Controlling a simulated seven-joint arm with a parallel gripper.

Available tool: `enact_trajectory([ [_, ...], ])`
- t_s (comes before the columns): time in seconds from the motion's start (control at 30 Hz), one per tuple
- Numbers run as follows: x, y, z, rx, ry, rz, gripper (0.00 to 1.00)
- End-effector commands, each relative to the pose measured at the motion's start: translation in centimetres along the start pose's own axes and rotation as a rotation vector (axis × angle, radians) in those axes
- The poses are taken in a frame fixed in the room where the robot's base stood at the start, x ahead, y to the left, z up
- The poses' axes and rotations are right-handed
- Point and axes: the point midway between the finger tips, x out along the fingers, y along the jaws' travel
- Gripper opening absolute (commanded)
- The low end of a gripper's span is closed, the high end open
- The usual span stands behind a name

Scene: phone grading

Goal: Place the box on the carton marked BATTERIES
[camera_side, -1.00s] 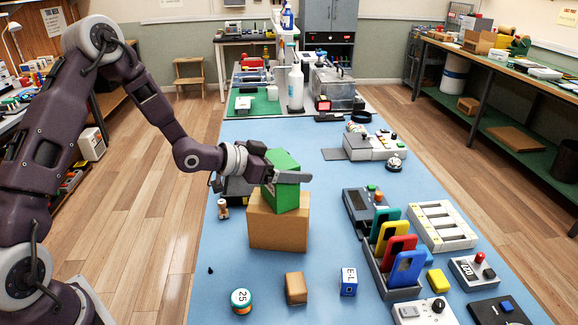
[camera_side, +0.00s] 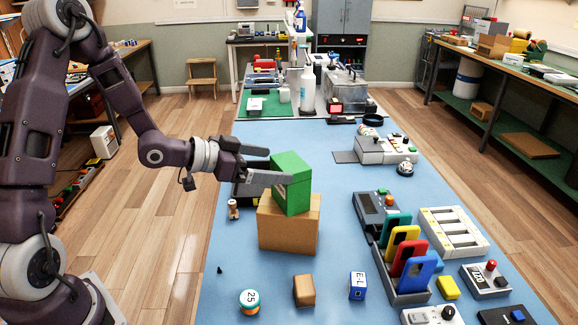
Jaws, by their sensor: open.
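A green box (camera_side: 292,185) rests on top of a brown carton (camera_side: 289,229) in the middle of the blue table. The box sits slightly turned on the carton's top. No BATTERIES marking is readable on the carton faces that show. My gripper (camera_side: 281,167) is open at the left of the green box, with its two fingers spread and pointing right. One finger passes in front of the box's upper left part; the other is partly behind it. Whether the fingers touch the box I cannot tell.
A rack of coloured phones (camera_side: 405,262) stands to the right. A small brown block (camera_side: 304,290), a blue block (camera_side: 357,286) and a spool marked 25 (camera_side: 249,301) lie in front. A dark object (camera_side: 247,192) is behind the carton's left.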

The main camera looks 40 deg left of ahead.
Motion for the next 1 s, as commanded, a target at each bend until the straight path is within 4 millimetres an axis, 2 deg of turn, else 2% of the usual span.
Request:
enact_trajectory([
  [0.1,-1.9,-0.1,-0.1,0.001,0.0,-0.004,1.0],
  [0.2,-2.9,-0.1,0.0,0.0,0.0,-0.002,1.0],
  [0.43,-3.3,0.0,0.0,0.007,-0.01,-0.005,1.0],
  [0.57,-4.3,-0.4,-0.3,0.094,-0.152,-0.112,1.0],
  [0.67,-7.9,-0.7,-1.4,0.147,-0.326,-0.289,1.0],
  [0.77,-13.8,1.3,-2.5,0.087,-0.459,-0.437,1.0],
  [0.8,-16.4,2.9,-2.5,0.037,-0.498,-0.467,1.0],
  [0.87,-20.1,5.8,-2.0,-0.052,-0.549,-0.47,1.0],
  [0.9,-22.1,7.9,-1.5,-0.109,-0.577,-0.45,1.0],
  [1.0,-25.9,12.3,-0.1,-0.212,-0.633,-0.368,1.0],
])
